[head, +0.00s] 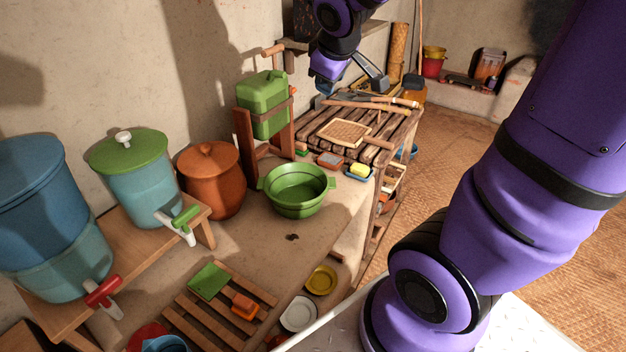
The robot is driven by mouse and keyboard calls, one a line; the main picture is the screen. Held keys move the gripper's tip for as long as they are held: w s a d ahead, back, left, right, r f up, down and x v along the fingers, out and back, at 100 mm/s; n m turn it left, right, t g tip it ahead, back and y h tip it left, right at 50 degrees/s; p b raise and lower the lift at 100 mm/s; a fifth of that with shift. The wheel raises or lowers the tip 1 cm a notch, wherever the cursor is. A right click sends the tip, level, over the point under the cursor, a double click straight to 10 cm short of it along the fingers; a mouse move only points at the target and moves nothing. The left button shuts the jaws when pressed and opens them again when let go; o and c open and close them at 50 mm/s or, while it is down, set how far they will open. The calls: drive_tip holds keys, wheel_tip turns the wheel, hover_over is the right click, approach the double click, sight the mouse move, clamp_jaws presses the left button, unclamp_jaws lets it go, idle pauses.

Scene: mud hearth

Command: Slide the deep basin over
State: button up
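The deep basin is a green, round, two-handled basin (297,190) standing upright on the earthen counter, in the middle of the head view. It looks empty, with its inside visible. My gripper (358,84) is at the top of the view, above the far slatted rack and well beyond the basin, not touching it. One grey finger shows clearly; the other is hard to make out, so its opening is unclear. I see nothing held in it.
A lidded clay pot (211,180) stands left of the basin, and a green jerrycan (265,104) in a wooden stand behind it. A yellow sponge (359,170) lies to its right. A slatted wooden rack (190,310) and small plates lie in front.

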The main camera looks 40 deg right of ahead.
drive_tip(key=w+d+f+n, duration=0.3)
drive_tip(key=w+f+n, duration=0.1)
drive_tip(key=w+f, duration=0.4)
drive_tip(key=n, duration=0.3)
hover_over(317, 200)
wheel_tip(317, 200, down, 7)
wheel_tip(317, 200, down, 20)
drive_tip(key=s+n+g+y, duration=0.1)
drive_tip(key=n+g+y, duration=0.2)
drive_tip(key=n, duration=0.5)
drive_tip(key=shift+s+d+f+g, duration=0.25)
drive_tip(key=shift+d+g, duration=0.05)
drive_tip(key=shift+d, duration=0.05)
drive_tip(key=shift+w+a+f, duration=0.1)
drive_tip(key=shift+w+f, duration=0.25)
drive_tip(key=shift+f, duration=1.4)
drive_tip(key=shift+w+f, duration=0.35)
drive_tip(key=shift+f, duration=1.45)
drive_tip(key=shift+w+a+f, duration=0.1)
drive_tip(key=shift+w+f, duration=0.25)
drive_tip(key=shift+f, duration=1.4)
clamp_jaws()
